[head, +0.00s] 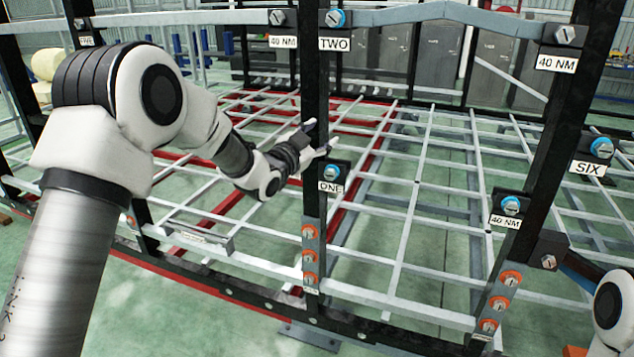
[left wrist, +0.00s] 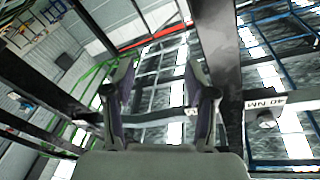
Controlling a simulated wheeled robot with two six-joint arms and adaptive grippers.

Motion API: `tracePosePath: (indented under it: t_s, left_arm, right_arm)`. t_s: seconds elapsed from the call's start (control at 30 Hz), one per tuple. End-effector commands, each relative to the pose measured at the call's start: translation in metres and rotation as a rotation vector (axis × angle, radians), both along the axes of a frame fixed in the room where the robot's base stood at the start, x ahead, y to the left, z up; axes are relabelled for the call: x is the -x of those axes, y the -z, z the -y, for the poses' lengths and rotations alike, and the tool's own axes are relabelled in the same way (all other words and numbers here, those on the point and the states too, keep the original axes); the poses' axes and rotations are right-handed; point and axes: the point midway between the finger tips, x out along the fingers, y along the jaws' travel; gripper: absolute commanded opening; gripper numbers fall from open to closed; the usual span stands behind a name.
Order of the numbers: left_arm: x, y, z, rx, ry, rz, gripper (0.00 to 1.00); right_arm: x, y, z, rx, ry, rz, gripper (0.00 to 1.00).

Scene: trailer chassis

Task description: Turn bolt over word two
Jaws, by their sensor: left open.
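My left gripper (head: 318,136) is below that label, close to the post and just above the ONE bolt (head: 331,171). Whether it touches the post cannot be told. The left wrist view shows its two fingers (left wrist: 160,78) spread with nothing between them. I cannot make out the TWO bolt in that view. My right gripper is not in view.
A grey bolt (head: 277,17) with a 40 NM label is left of TWO. Orange-ringed bolts (head: 309,255) line the lower post. More labelled bolts, including SIX (head: 601,147), are at right. The left wrist view shows a 40 NM label (left wrist: 265,103) beside a dark post.

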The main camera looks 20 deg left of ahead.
Motion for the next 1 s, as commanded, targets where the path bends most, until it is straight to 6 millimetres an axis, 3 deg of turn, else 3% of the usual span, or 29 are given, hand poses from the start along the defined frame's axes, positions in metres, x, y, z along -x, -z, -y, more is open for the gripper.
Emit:
tracePosePath:
  t_s: [0.2,0.4,0.57,1.0]
  left_arm:
    - [0.005,0.054,0.003,0.004,0.000,-0.082,0.56]
    - [0.010,0.090,0.005,0.007,-0.002,-0.139,0.56]
    - [0.012,0.102,0.006,0.008,-0.002,-0.158,0.56]
    - [0.013,0.106,0.006,0.008,-0.003,-0.165,0.56]
  right_arm:
    - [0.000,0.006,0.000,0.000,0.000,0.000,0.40]
    - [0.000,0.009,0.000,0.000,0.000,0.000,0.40]
    - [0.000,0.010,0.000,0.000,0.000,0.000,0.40]
    - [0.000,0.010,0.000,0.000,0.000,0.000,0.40]
